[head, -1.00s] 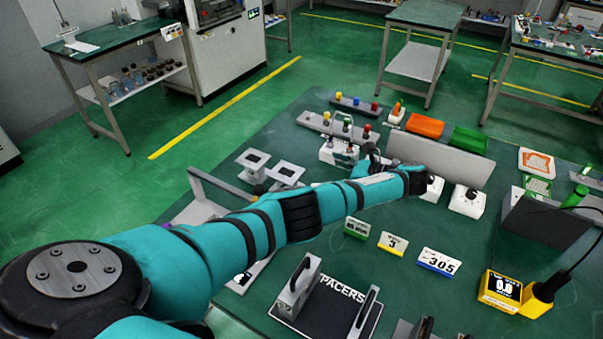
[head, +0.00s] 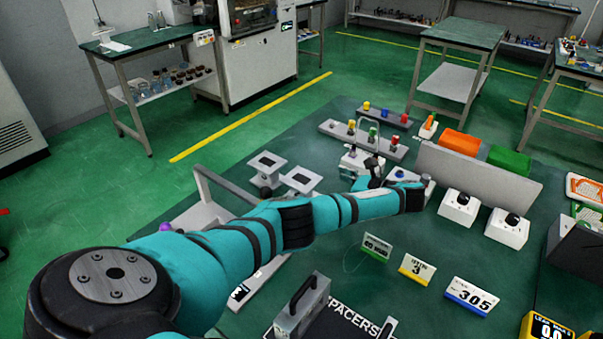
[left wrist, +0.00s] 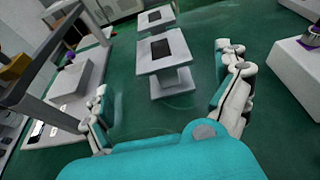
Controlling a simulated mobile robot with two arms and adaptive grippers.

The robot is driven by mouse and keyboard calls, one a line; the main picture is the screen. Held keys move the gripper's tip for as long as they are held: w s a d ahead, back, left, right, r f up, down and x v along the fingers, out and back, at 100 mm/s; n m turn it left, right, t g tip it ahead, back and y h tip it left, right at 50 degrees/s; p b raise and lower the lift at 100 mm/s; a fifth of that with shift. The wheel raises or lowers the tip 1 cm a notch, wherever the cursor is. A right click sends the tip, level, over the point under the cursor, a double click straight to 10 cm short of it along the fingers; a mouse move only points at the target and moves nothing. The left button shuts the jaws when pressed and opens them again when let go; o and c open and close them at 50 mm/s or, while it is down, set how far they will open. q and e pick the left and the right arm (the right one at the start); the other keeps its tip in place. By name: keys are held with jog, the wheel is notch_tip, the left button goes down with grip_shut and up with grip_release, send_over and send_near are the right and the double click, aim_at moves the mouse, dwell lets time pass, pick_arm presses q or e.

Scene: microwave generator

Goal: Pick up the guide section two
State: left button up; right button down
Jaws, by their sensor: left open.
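Two grey-white guide sections, each with a flat square flange and a dark rectangular opening, stand upright on the green table. In the head view, one (head: 266,162) is at the left and the other (head: 301,181) is just to its right. I see no label telling which is section two. In the left wrist view the nearer section (left wrist: 163,55) stands between my open fingers, beyond their tips, with the other (left wrist: 155,17) behind it. My left gripper (head: 368,178) is empty and apart from both, to their right in the head view. My right gripper is out of view.
A grey frame (head: 215,187) stands left of the sections. A white block with fittings (head: 352,164) is close by my left gripper. White knob boxes (head: 459,207) and a grey upright panel (head: 475,172) stand to the right. Label cards (head: 417,268) stand in front.

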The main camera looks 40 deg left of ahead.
aim_at(305, 181)
pick_arm(q)
jog(key=x, duration=0.9)
jog(key=shift+a, duration=0.2)
jog(key=c, duration=1.5)
